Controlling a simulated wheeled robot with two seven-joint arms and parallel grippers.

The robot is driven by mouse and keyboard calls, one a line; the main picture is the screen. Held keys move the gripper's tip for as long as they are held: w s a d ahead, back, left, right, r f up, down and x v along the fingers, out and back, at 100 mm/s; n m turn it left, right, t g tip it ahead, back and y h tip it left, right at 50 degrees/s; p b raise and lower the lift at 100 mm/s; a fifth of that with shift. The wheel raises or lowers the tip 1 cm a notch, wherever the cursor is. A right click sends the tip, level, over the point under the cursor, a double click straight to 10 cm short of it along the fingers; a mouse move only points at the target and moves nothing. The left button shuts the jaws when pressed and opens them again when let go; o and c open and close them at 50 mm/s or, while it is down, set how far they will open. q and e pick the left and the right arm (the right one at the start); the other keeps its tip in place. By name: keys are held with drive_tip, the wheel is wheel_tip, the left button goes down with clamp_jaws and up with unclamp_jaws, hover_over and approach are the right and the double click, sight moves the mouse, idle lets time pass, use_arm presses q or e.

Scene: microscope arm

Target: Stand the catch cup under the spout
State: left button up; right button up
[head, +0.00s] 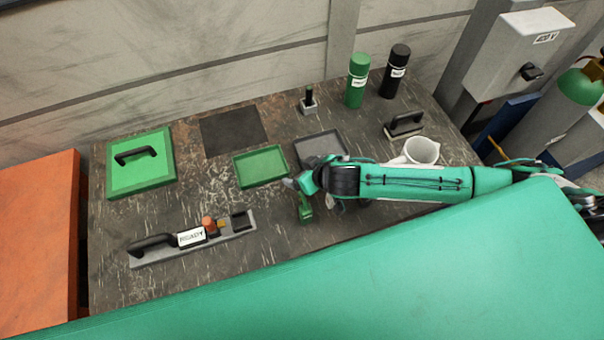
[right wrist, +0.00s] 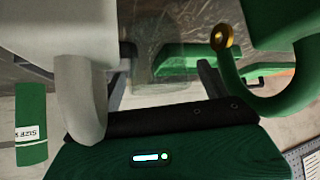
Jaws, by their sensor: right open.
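A pale object with a thick handle (right wrist: 82,100) is close at the left there, and a green curved piece with a brass ring (right wrist: 222,37) is at the right. My left gripper is out of view.
A green tray (head: 261,181) and a grey tray (head: 336,136) lie beyond my gripper. A small green object (head: 305,208) is just below it. A green lidded box (head: 140,186), green bottle (head: 356,88) and black bottle (head: 396,76) stand around. A bar marked READY (head: 241,232) lies front left.

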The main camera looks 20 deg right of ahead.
drive_tip(key=shift+w+f, duration=0.15)
drive_tip(key=shift+c, duration=0.4)
drive_tip(key=c, duration=1.1)
drive_tip(key=shift+o, duration=0.2)
